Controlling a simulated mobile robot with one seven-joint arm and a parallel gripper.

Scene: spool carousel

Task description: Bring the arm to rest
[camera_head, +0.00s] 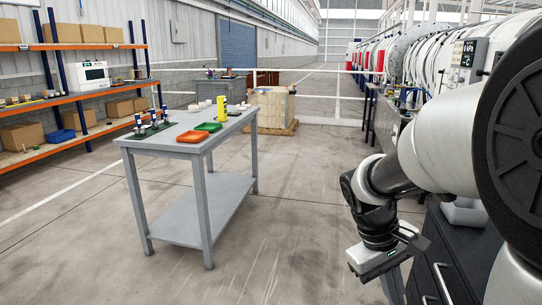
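My white and dark grey arm fills the right side of the head view, bent downward at the wrist. My gripper (392,284) hangs low at the lower right, beside a dark drawer cabinet and well apart from the grey table. Its fingers are small and partly hidden by its own housing, so I cannot tell whether they are open or shut. No object shows in it.
Shelving (70,98) stands at left. A dark drawer cabinet (455,262) is close by my gripper. The middle floor is clear.

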